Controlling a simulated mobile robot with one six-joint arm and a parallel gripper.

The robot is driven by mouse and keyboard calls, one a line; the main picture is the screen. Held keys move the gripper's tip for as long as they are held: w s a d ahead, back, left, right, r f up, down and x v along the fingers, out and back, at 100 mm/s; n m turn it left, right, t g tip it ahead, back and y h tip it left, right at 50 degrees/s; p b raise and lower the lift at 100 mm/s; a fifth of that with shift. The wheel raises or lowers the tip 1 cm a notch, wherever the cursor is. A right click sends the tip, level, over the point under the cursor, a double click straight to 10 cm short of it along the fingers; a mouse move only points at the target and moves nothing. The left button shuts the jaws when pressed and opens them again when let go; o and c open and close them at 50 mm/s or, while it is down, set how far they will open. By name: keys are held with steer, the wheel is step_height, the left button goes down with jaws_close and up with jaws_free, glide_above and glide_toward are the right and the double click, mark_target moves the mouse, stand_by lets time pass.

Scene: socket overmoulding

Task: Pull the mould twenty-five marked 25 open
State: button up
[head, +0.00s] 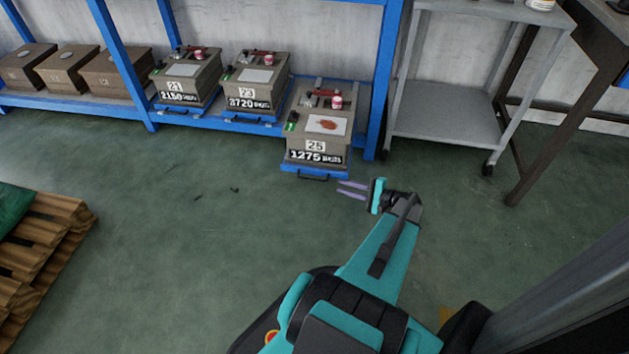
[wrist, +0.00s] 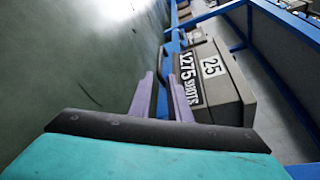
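The mould marked 25 (head: 318,143) is a grey-brown block labelled 25 and 1275. It sits on a blue pull-out tray (head: 288,168) that stands out in front of its neighbours, with a black handle (head: 313,178) at its front. A white plate with an orange-red patch lies on its top. My gripper (head: 339,187) is just right of the handle, its purple fingers apart and pointing left. In the wrist view my gripper (wrist: 161,80) is open, and the mould (wrist: 213,75) stands right of the fingers. I cannot tell whether the handle is between them.
Moulds 21 (head: 186,78) and 23 (head: 255,82) sit further back on the blue rack (head: 380,80). Brown boxes (head: 70,68) stand at its left. A grey wheeled cart (head: 445,110) is at the right and a wooden pallet (head: 45,250) at the left.

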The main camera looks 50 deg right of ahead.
mark_target(315, 179)
steer(key=shift+b+x, duration=2.2)
steer(key=shift+x, duration=4.7)
steer(key=shift+c, duration=0.4)
jaws_close()
